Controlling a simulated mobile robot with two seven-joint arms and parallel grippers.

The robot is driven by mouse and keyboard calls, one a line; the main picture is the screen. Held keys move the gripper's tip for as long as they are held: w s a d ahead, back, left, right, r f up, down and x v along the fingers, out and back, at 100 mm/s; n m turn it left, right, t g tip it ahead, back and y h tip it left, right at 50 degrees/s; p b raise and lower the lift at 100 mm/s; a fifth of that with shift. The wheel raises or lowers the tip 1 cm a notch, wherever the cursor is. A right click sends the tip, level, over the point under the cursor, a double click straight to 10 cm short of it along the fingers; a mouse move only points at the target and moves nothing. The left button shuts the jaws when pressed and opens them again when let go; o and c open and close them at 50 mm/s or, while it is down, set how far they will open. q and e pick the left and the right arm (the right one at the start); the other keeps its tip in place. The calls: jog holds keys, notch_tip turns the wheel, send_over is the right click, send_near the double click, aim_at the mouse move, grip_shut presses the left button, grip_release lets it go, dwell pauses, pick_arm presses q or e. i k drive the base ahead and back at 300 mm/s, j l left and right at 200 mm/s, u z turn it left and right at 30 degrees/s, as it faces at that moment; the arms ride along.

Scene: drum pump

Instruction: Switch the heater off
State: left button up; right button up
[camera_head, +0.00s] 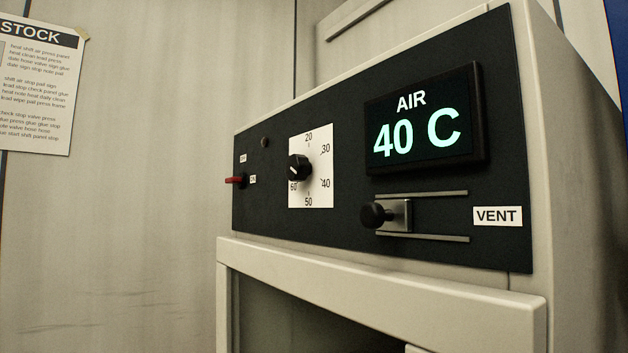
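The heater's black control panel (345,222) faces me at an angle on a pale cabinet. At its left end is a small red switch lever (235,180). It sticks out level with a small label (253,179) that seems to read ON. Another small label (243,158), above the lever, seems to read OFF, but it is too small to be sure. A small dark round lamp (265,142) sits above and right of the lever and looks unlit. The display (420,118) reads "AIR 40 C". Neither of my grippers is in view.
A black knob (299,168) sits on a white dial marked 20 to 60. A vent slider (376,215) with a dark knob juts out beside the VENT label (497,216). A pale ledge (400,288) runs below the panel. A paper notice (40,85) hangs on the left wall.

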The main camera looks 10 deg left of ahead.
aim_at(239, 179)
jog(key=j+z, duration=0.1)
jog(key=j, duration=0.35)
jog(key=k+j+z, duration=0.15)
jog(key=j, duration=1.1)
jog(key=i+j, duration=0.2)
jog(key=i+u, duration=0.05)
jog(key=i, duration=0.05)
